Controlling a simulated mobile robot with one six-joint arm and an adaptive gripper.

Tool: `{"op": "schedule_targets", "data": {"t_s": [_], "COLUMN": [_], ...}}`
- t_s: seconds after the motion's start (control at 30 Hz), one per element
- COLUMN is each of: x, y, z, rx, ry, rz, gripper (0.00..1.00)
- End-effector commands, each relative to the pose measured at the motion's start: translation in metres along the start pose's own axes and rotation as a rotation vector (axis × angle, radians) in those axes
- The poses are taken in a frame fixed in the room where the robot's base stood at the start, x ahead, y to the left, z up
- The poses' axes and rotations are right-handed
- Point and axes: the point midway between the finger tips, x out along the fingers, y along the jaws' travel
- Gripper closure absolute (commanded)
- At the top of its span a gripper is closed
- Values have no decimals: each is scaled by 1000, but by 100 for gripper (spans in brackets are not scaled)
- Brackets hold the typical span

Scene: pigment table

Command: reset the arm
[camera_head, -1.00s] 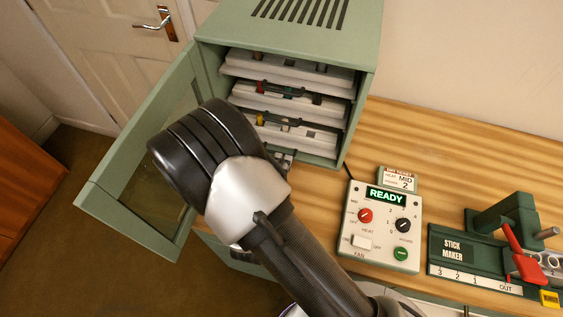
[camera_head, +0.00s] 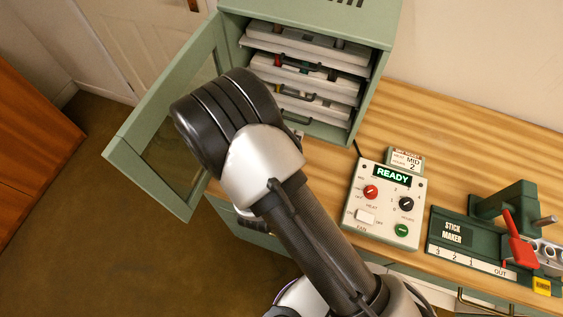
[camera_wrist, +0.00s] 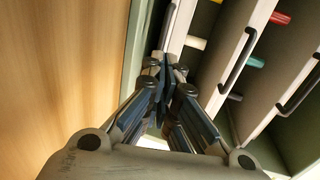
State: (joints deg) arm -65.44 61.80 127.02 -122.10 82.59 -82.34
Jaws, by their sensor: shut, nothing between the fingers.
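My arm rises from the bottom of the head view, and its dark, rounded joint stands in front of the cabinet's open side. The gripper itself is hidden behind the arm there. In the wrist view my gripper (camera_wrist: 167,78) has its blue-grey fingers together, with nothing between them. It is close to the cabinet's pale trays (camera_wrist: 250,55), which have black handles. I cannot tell whether the fingers touch a tray. The green cabinet (camera_head: 385,28) stands on the wooden table with its glazed door (camera_head: 155,155) swung open to the left.
A control box (camera_head: 384,205) reading READY stands right of the cabinet, with a small MID 2 sign (camera_head: 406,160) behind it. A green stick maker (camera_head: 450,232) with a red lever is farther right. Open floor (camera_head: 100,250) lies at the lower left.

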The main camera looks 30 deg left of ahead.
Motion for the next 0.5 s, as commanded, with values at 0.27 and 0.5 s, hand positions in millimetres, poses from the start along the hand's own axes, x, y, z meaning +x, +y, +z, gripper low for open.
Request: {"op": "schedule_targets", "data": {"t_s": [0.27,0.5], "x": [-68,-94], "y": [-1,1], "z": [2,0], "rx": [-6,-5], "ry": [-8,-4], "rz": [2,2], "gripper": [100,100]}}
